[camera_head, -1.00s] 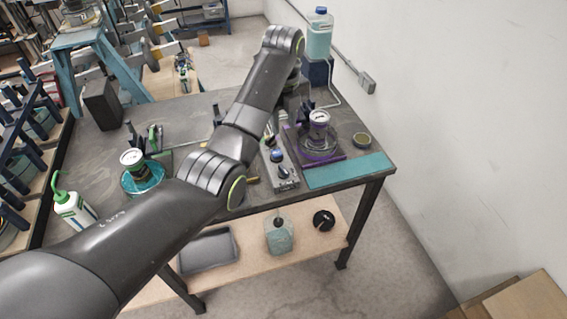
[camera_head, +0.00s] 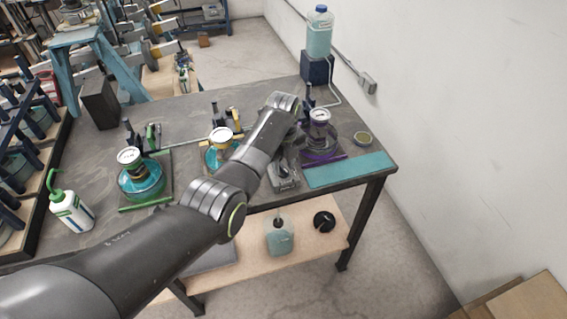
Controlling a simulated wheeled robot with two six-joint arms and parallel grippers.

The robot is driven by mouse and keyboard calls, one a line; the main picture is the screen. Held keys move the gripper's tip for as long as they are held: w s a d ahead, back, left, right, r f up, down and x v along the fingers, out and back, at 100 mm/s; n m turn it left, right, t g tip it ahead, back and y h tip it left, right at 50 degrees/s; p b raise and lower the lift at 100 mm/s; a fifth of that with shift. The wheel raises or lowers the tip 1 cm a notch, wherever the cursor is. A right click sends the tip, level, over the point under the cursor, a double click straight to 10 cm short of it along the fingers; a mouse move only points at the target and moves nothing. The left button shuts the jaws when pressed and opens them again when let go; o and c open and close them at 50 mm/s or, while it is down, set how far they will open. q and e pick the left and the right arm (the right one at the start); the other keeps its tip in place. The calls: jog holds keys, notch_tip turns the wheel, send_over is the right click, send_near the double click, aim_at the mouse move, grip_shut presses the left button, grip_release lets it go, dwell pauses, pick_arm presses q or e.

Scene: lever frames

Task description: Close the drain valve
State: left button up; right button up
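My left arm reaches across the bench from the lower left. Its gripper (camera_head: 287,160) points down over the grey control box (camera_head: 285,184), between the yellow and purple stations. The fingers are dark and mostly hidden, so their opening and any contact cannot be told. Three stations with white-faced gauges stand on the bench: a green one (camera_head: 141,181), a yellow one (camera_head: 221,143) partly behind my arm, and a purple one (camera_head: 319,135) right of the gripper. I cannot tell which part is the drain valve. My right gripper is not in view.
A blue jug (camera_head: 319,34) stands on a dark block (camera_head: 317,67) at the back right. A white bottle (camera_head: 72,211) with a green spout stands at the left. A teal mat (camera_head: 349,170) lies at the bench's right front. A wall (camera_head: 480,120) rises at right.

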pick_arm(q)
jog(key=shift+f, duration=0.1)
jog(key=shift+c, duration=0.3)
grip_shut()
jog(key=shift+n, duration=0.3)
jog(key=shift+n+p, duration=0.5)
jog(key=shift+p, duration=0.05)
jog(key=n+p, duration=0.1)
jog(key=n, duration=0.1)
jog(key=shift+n, duration=0.3)
jog(key=n+p, duration=0.1)
jog(key=n, duration=0.4)
jog(key=shift+p, duration=0.35)
jog(key=n, duration=0.5)
jog(key=shift+n+p, duration=0.35)
jog(key=shift+n, duration=0.05)
